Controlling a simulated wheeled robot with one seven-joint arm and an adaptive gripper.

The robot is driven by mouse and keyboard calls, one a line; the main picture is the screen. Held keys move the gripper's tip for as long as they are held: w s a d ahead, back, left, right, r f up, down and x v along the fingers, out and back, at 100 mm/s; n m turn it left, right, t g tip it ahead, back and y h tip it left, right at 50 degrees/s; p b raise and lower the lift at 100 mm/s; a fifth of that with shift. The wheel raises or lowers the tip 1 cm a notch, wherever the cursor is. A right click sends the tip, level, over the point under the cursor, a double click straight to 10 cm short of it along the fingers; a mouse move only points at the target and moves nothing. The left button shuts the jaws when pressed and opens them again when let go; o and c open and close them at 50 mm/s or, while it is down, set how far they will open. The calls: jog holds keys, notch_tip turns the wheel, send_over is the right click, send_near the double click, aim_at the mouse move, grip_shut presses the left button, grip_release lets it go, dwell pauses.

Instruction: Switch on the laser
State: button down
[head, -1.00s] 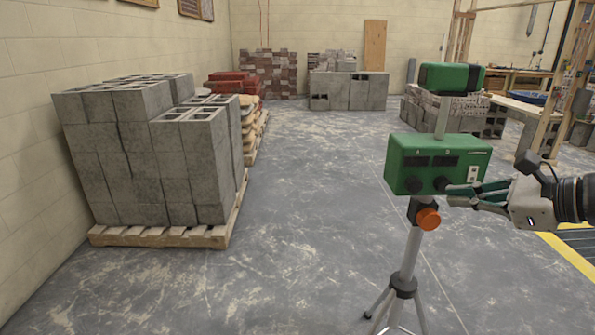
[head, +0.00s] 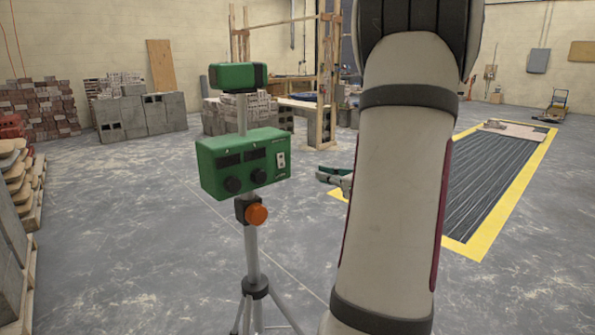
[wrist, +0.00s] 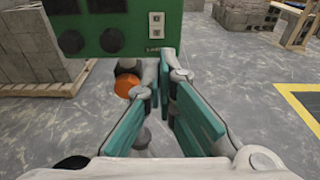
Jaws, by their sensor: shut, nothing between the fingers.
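The laser unit is a green box (head: 243,163) on a grey tripod, with a smaller green head (head: 238,77) on a post above it. Its front has dark windows, two black knobs and a white switch plate (head: 281,160) at the right. In the wrist view the switch plate (wrist: 156,25) has two small parts, with a tiny label below; I cannot tell its setting. My gripper (head: 320,175) is right of the box in the head view, apart from it and partly hidden by my arm. In the wrist view its teal fingers (wrist: 166,62) converge, empty, below the plate.
An orange knob (head: 257,214) sits on the tripod below the box. Concrete blocks (head: 147,115) and a wooden frame (head: 325,80) stand behind. A yellow-bordered dark floor area (head: 475,190) lies to the right. The floor around the tripod is clear.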

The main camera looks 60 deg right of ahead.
aim_at(283, 166)
jog(key=b+x, duration=0.1)
jog(key=x, duration=1.3)
jog(key=shift+a+f, duration=0.1)
